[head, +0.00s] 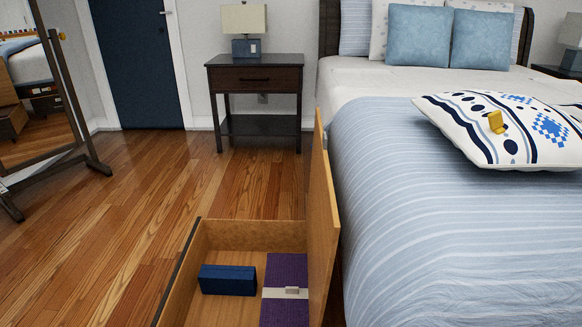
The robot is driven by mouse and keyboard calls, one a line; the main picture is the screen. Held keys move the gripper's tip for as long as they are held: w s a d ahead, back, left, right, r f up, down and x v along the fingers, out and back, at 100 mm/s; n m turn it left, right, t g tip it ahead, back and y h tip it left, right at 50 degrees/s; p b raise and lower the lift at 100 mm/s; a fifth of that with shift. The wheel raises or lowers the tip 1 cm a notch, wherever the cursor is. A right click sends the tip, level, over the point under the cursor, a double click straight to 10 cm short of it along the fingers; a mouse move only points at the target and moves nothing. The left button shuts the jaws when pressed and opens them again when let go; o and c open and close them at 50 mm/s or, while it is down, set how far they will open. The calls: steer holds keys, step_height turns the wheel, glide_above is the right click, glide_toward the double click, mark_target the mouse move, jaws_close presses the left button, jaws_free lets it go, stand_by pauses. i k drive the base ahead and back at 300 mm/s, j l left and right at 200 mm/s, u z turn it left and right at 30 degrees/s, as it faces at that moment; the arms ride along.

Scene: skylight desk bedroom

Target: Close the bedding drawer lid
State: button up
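The bedding drawer (250,236) is a light wooden box on the floor beside the bed, at the bottom middle of the head view. Its lid (322,215) stands upright along the drawer's right side, next to the bed, so the drawer is open on top. Inside lie a dark blue box (228,280) and a purple folded item (286,270) with a pale band and a small light piece on it. The drawer's near end is cut off by the frame. My gripper is not in view.
The bed (430,230) with a striped cover fills the right side. A patterned pillow (470,150) with a small yellow object (496,122) lies on it. A nightstand (255,78) stands behind the drawer. A standing mirror (50,100) is at left. Wooden floor (120,220) left of the drawer is clear.

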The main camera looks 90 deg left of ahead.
mark_target(323, 219)
steer(key=u, duration=2.9)
